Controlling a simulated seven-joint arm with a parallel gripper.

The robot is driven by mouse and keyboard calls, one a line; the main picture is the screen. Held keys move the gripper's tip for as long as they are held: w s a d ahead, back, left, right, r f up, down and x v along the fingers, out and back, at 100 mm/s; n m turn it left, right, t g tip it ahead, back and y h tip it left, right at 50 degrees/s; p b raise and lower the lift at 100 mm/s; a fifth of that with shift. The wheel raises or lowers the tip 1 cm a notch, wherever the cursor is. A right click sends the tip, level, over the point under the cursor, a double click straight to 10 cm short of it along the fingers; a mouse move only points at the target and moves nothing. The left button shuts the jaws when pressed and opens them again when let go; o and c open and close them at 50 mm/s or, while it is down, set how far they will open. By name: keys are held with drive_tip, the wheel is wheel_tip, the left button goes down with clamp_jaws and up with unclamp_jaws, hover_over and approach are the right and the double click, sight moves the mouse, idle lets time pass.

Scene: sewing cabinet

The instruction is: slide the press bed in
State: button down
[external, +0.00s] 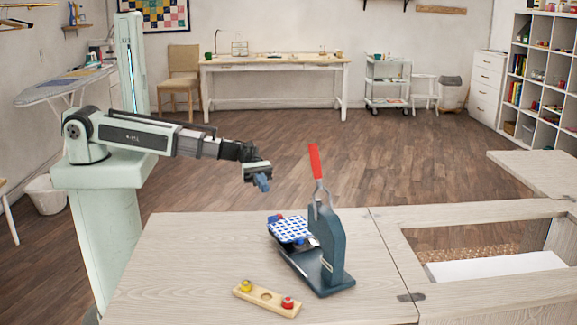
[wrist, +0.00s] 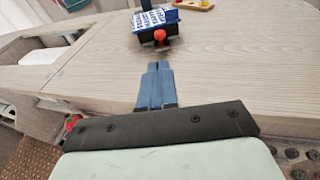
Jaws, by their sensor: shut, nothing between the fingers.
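A dark blue hand press (external: 334,250) with an upright red-gripped lever (external: 315,162) stands on the light wooden table. Its bed (external: 290,230), topped with blue-and-white patterned cloth, sticks out to the left of the press body. A red knob (external: 279,217) is at the bed's outer end, partly hidden in the external view. The wrist view shows the bed (wrist: 155,18) with the red knob (wrist: 160,36) facing my gripper. My gripper (external: 263,186) is shut and empty, in the air beyond the knob and apart from it. Its blue fingers (wrist: 154,66) point toward the knob.
A wooden block (external: 267,298) with a yellow and a red piece lies in front of the press. The tabletop (external: 185,255) left of the press is clear. A framed opening with a white panel (external: 495,265) is at right.

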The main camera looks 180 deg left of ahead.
approach(290, 223)
drive_tip(key=shift+w+d+f, duration=0.2)
drive_tip(key=shift+d+f, duration=0.5)
drive_tip(key=shift+f, duration=0.2)
drive_tip(key=w+a, duration=0.1)
drive_tip(key=w, duration=0.1)
drive_tip(key=w+a, duration=0.1)
drive_tip(key=w, duration=0.2)
drive_tip(key=w+a, duration=0.1)
drive_tip(key=w, duration=0.1)
drive_tip(key=shift+w+a, duration=0.2)
drive_tip(key=shift+a, duration=0.1)
drive_tip(key=shift+w+a, duration=0.15)
drive_tip(key=shift+w, duration=0.4)
drive_tip(key=v, duration=1.4)
drive_tip(key=shift+s, duration=0.1)
